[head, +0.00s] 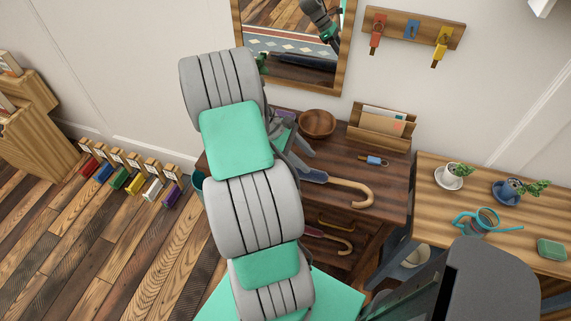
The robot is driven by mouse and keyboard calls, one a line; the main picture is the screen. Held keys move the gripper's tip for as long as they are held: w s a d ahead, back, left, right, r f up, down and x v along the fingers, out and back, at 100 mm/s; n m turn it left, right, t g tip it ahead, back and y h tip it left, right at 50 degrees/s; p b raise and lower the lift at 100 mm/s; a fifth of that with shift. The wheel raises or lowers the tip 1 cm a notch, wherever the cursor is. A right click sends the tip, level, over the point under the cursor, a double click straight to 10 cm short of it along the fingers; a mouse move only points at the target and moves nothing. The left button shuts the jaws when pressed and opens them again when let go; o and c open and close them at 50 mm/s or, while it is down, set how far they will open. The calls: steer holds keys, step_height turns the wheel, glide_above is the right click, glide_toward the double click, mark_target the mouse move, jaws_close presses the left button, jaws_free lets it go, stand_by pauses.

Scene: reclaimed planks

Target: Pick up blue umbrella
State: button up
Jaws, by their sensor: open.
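The blue umbrella (314,176) lies on the dark wooden side table (388,172). Its curved light-wood handle (350,185) points right, and its left end is hidden behind my arm. My gripper (296,146) shows only in part at the right edge of my arm, above and left of the umbrella's visible part. It is open, and nothing shows held in it. Whether it touches the umbrella cannot be told. A second umbrella (318,235) with a dark red canopy and wooden handle lies lower, below the tabletop.
A wooden bowl (318,124), a letter holder (382,126) and a blue-tagged key (373,160) sit on the table. A mirror (337,88) and key rack (415,28) hang behind. A plant bench (430,180) stands right. Floor is open at lower left.

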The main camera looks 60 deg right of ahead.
mark_target(330, 178)
steer(key=shift+g, duration=0.5)
steer(key=s, duration=0.1)
steer(key=s+f, duration=0.1)
steer(key=s+d, duration=0.1)
steer(key=s, duration=0.1)
steer(key=shift+f, duration=0.2)
steer(key=p+x, duration=0.1)
steer(key=x, duration=0.5)
steer(key=shift+s+a+f, duration=0.1)
steer(key=shift+s+f, duration=0.05)
steer(key=shift+f, duration=0.2)
steer(key=c, duration=0.9)
jaws_close()
steer(key=shift+a+f, duration=0.1)
